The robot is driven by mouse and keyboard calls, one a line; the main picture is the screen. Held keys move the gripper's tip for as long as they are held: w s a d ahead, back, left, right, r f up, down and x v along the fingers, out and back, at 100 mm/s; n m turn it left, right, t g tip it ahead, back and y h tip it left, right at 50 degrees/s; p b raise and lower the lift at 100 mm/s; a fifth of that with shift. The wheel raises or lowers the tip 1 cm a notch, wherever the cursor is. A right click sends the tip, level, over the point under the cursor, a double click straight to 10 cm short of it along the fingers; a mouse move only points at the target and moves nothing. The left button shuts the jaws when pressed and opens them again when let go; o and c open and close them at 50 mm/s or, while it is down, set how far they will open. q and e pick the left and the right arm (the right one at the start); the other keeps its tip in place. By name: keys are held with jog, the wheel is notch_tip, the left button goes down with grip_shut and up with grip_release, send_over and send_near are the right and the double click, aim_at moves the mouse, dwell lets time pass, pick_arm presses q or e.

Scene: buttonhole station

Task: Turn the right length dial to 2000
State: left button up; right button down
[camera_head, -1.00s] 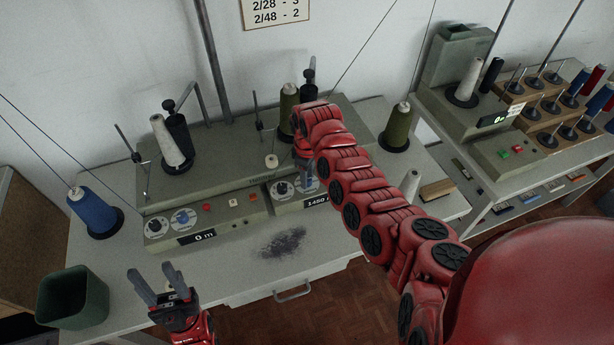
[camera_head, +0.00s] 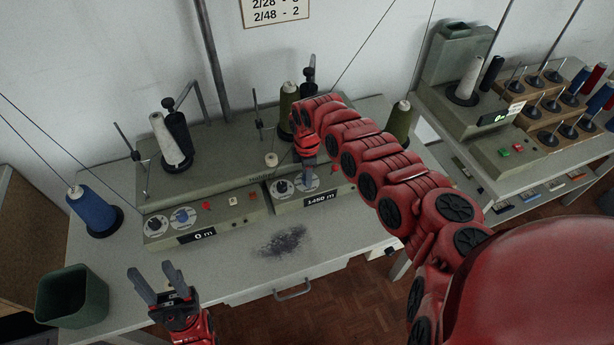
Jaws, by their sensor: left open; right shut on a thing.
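The right length dial (camera_head: 305,184) is a blue knob on a pale round scale, on the right control panel of the winding machine. The display (camera_head: 321,200) below it appears to read 1450 m. My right gripper (camera_head: 309,168) reaches down from above and is shut on this dial; the fingers and wrist partly hide it. A black knob (camera_head: 281,187) sits just left of it. My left gripper (camera_head: 160,285) is open and empty, fingers up, at the table's front edge.
The left panel has a blue dial (camera_head: 183,216) and a display (camera_head: 198,236) reading 0 m. A blue cone (camera_head: 92,209) and green bin (camera_head: 73,296) stand at left. A dark lint patch (camera_head: 281,241) lies on the table (camera_head: 235,275). Thread cones stand behind the panels.

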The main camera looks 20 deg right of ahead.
jog(key=shift+n+b, duration=0.35)
jog(key=shift+n, duration=0.45)
jog(key=c, duration=0.5)
grip_release()
jog(key=shift+r, duration=0.1)
notch_tip(320, 180, up, 17)
jog(key=b, duration=0.4)
